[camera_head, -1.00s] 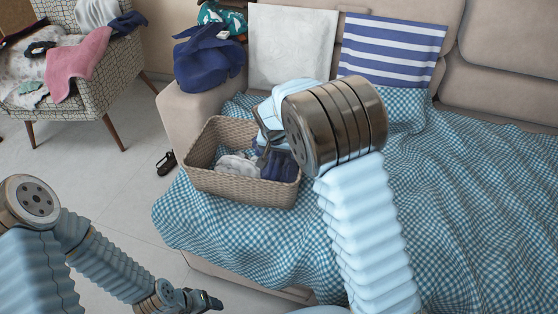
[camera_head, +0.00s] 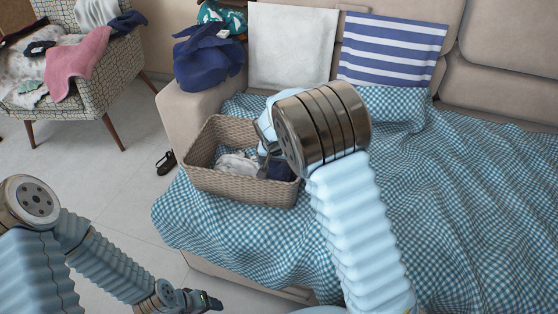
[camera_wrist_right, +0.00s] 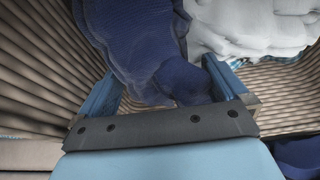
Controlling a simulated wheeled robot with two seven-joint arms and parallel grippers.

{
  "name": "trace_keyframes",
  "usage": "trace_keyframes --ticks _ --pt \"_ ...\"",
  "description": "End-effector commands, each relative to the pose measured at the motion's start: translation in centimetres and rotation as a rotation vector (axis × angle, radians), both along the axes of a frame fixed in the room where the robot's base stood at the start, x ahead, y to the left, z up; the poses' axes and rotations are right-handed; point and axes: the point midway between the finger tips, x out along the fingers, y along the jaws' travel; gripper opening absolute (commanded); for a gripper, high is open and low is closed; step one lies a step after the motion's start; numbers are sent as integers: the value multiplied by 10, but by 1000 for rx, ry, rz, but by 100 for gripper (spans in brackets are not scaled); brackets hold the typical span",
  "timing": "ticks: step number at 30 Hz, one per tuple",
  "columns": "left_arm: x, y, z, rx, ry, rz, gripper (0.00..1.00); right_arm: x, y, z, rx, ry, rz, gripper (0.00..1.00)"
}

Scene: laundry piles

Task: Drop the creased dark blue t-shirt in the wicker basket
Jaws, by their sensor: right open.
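A creased dark blue garment, which looks like the t-shirt (camera_head: 281,169), lies in the right part of the wicker basket (camera_head: 240,189), partly hidden by my right arm. My right gripper (camera_head: 266,160) is open over the inside of the basket. In the right wrist view the dark blue cloth (camera_wrist_right: 135,45) lies between and beyond the spread fingers of the right gripper (camera_wrist_right: 175,90), with basket walls (camera_wrist_right: 40,70) on both sides. My left gripper (camera_head: 210,302) is low at the front left, away from the basket; its jaws are too small to read.
A white-grey cloth (camera_head: 236,164) is also in the basket. Another dark blue cloth (camera_head: 207,58) lies on the sofa arm. A checked blanket (camera_head: 460,200) covers the seat under the basket. A patterned chair (camera_head: 100,80) with clothes stands at the left.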

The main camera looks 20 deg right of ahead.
Motion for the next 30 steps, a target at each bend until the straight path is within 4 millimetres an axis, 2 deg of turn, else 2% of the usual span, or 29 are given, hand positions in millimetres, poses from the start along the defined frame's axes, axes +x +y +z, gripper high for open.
trace_keyframes --ticks 5,18,24,30 --pt "0 0 5 -1 -1 -1 64 -1 2 12 0 -2 2 100" --pt "0 0 7 -1 0 -1 64 -33 19 99 2 -4 2 100" --pt "0 0 7 -1 0 -1 64 -40 22 115 1 0 0 100" --pt "0 0 7 -1 0 -1 64 -40 22 117 0 0 0 100"
